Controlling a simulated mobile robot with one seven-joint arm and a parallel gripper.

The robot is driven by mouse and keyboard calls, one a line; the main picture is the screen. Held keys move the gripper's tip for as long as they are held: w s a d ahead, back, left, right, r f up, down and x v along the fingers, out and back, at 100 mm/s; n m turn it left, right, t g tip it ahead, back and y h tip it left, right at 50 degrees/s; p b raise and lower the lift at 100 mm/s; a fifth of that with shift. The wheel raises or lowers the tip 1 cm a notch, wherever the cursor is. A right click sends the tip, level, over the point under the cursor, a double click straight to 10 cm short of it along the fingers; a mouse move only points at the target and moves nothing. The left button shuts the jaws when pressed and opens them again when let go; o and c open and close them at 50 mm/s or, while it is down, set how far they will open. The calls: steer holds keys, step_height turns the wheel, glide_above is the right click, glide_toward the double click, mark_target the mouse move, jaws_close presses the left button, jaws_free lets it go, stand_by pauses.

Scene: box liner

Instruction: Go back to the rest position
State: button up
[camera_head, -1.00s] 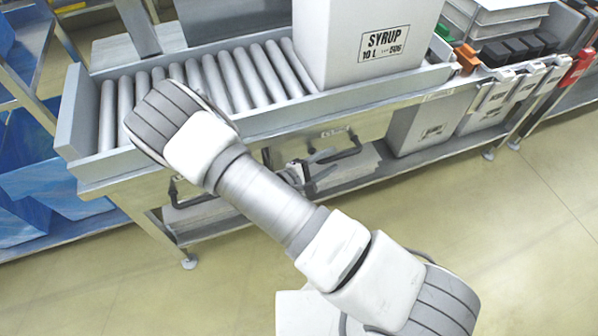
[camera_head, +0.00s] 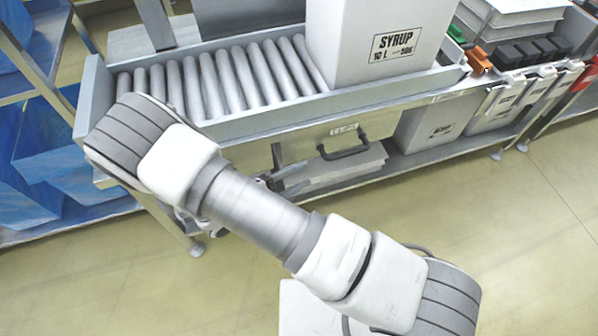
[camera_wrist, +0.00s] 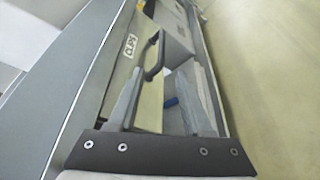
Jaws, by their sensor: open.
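My gripper (camera_wrist: 163,100) shows in the wrist view with its two grey fingers apart and nothing held between them. In the head view my gripper (camera_head: 286,178) is mostly hidden behind my arm; only its fingertips show, in front of the conveyor bench's lower part. My arm reaches from the bottom right to the left end of the roller conveyor (camera_head: 215,80). A white box marked SYRUP (camera_head: 385,40) stands upright on the rollers, well apart from my gripper.
Labelled bins (camera_head: 505,95) and white boxes (camera_head: 435,128) are to the right. A rack with blue sacks (camera_head: 50,165) stands at left. The floor (camera_head: 480,230) in front is clear.

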steer(key=s+d+r+m+g+y, duration=0.1)
steer(key=s+d+r+m+y, duration=0.35)
steer(key=r, duration=0.65)
steer(key=s+d+r+m+g+y, duration=0.25)
steer(key=d+r+m+y, duration=0.2)
steer(key=r, duration=0.75)
steer(key=s+d+r+m+g+y, duration=0.1)
steer(key=s+d+r+m+y, duration=0.3)
steer(key=r, duration=0.7)
step_height(320, 180, up, 20)
steer(key=p, duration=1.9)
steer(key=shift+s+d+m+t+h, duration=0.3)
steer(key=shift+s+d+m+t, duration=0.05)
steer(key=shift+d+m, duration=0.1)
steer(key=shift+d+f, duration=0.1)
steer(key=shift+d, duration=0.1)
